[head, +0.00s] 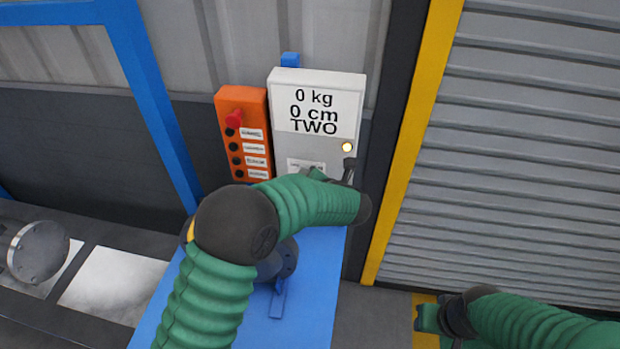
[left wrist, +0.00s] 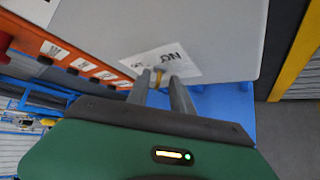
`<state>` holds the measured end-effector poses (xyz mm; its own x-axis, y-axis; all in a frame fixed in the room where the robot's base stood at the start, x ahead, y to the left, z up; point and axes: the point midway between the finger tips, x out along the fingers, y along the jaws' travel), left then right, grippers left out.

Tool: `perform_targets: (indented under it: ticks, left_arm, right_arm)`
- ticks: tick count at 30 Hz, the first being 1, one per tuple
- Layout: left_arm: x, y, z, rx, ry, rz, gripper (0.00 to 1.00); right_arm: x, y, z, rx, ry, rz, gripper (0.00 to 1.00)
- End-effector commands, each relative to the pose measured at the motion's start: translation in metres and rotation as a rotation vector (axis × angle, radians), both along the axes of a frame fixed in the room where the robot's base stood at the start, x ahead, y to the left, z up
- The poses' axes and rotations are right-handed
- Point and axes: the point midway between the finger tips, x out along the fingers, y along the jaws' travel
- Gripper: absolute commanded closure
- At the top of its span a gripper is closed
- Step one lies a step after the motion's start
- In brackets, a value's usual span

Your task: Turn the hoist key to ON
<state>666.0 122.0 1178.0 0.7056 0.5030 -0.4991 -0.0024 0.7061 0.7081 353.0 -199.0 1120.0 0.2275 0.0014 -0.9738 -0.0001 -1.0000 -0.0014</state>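In the head view the left gripper (head: 347,172) is at the lower right of the control box (head: 318,150), and my arm hides the key. My right gripper (head: 432,318) is low at the right, away from the box; its fingers are unclear.
The box display reads 0 kg, 0 cm, TWO, and a lamp (head: 347,146) glows. An orange button panel (head: 244,135) with a red knob (head: 234,120) is mounted close on its left. A flanged metal part (head: 38,252) lies far left. A grey shutter (head: 530,150) is at right.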

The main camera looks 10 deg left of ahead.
Motion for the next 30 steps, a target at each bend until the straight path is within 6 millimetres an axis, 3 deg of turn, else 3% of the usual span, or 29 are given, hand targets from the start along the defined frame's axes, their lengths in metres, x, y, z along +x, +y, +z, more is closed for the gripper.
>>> perform_targets:
  ticks: [5,18,24,30]
  left_arm:
    - [-0.015,-0.012,0.009,-0.002,-0.002,-0.003,0.73]
    - [-0.100,-0.074,0.068,0.000,-0.002,-0.004,0.73]
    - [-0.116,-0.086,0.081,0.001,0.000,-0.002,0.73]
    - [-0.118,-0.087,0.083,0.001,0.001,-0.001,0.73]
  right_arm:
    - [0.000,0.000,-0.009,0.000,0.000,0.000,0.64]
    - [0.000,0.000,-0.037,0.000,0.000,0.000,0.64]
    - [0.000,0.000,-0.040,0.000,0.000,0.000,0.64]
    - [0.000,0.000,-0.040,0.000,0.000,0.000,0.64]
